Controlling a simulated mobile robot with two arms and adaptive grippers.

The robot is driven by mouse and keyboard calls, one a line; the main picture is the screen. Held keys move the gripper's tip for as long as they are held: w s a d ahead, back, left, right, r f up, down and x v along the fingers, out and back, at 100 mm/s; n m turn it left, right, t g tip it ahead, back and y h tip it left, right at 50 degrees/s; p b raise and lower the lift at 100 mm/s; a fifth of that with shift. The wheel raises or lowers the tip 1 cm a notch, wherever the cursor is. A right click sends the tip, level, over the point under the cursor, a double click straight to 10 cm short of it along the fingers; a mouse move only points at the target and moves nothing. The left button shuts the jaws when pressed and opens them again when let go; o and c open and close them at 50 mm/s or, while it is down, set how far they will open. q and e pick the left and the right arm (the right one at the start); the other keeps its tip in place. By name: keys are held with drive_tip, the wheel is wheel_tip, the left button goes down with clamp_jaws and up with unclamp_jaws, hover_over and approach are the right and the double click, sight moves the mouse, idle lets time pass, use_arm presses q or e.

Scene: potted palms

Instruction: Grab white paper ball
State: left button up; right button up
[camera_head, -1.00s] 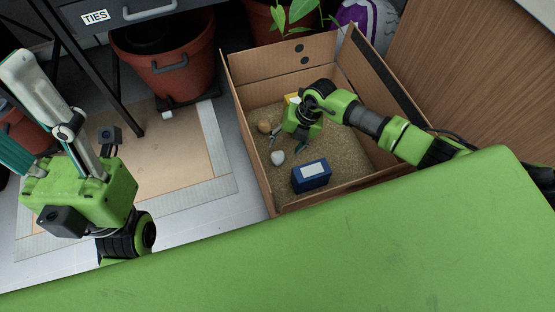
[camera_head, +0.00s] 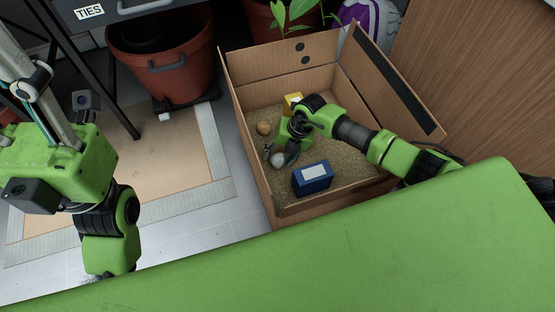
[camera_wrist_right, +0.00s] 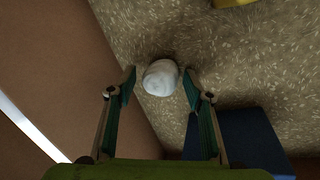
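The white paper ball (camera_head: 278,160) lies on the grainy floor of an open cardboard box (camera_head: 258,165). My right gripper (camera_head: 280,154) reaches down into the box with its fingers around the ball. In the right wrist view the ball (camera_wrist_right: 160,77) sits between the tips of the open fingers (camera_wrist_right: 159,83), one on each side, with small gaps showing. My left arm hangs at the left of the head view, outside the box; its fingers do not show.
In the box, a blue box with a white label (camera_head: 312,178) stands close to the gripper, a brown ball (camera_head: 264,128) lies behind it, and a yellow object (camera_head: 292,101) is farther back. The box walls surround the gripper. A terracotta pot (camera_head: 165,65) stands outside.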

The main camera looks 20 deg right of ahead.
drive_tip(key=c, duration=0.4)
drive_tip(key=shift+o, duration=0.2)
drive_tip(key=shift+r, duration=0.1)
